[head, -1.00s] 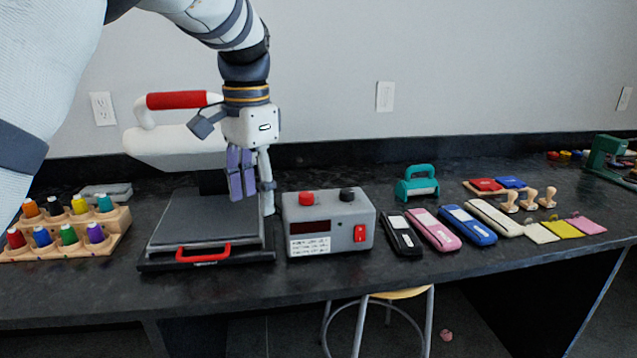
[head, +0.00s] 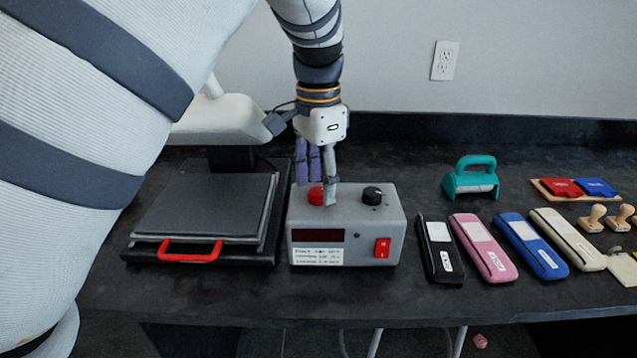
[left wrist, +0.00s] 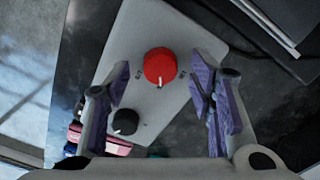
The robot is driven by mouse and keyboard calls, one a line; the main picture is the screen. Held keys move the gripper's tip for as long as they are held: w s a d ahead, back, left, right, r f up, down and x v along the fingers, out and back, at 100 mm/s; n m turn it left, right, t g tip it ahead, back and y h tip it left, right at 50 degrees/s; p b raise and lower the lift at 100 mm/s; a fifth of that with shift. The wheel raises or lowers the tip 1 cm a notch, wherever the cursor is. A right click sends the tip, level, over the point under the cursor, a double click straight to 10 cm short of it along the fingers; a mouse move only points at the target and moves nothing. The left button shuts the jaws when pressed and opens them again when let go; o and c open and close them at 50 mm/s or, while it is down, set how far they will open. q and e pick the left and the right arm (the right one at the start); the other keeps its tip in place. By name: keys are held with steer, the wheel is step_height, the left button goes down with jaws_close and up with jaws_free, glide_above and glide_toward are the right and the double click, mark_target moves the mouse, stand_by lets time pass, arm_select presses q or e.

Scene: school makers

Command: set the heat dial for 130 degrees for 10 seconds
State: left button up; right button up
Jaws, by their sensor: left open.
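A grey control box (head: 350,216) stands on the dark bench, with a red dial (head: 316,196) and a black dial (head: 372,196) on top. Its front has a dark display (head: 317,235), a white label (head: 317,257) too small to read and a red switch (head: 382,248). My left gripper (head: 322,192) points down over the red dial and partly hides it. In the left wrist view the red dial (left wrist: 160,65) lies ahead between the open purple-padded fingers, apart from both. The black dial (left wrist: 125,121) is nearer the left finger. My right gripper is not in view.
A heat press with a red handle (head: 190,251) stands close to the box's left. Several slim cases, the black one (head: 439,249) nearest, lie to its right. A teal tool (head: 471,178) stands behind them. The bench front edge is close before the box.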

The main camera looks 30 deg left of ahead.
arm_select(q)
steer(key=shift+f, duration=0.45)
jaws_close()
steer(key=c, duration=1.2)
jaws_free()
steer(key=shift+o, duration=0.2)
steer(key=n, duration=0.5)
steer(key=shift+n, duration=0.3)
steer(key=n, duration=0.6)
steer(key=shift+f, duration=0.1)
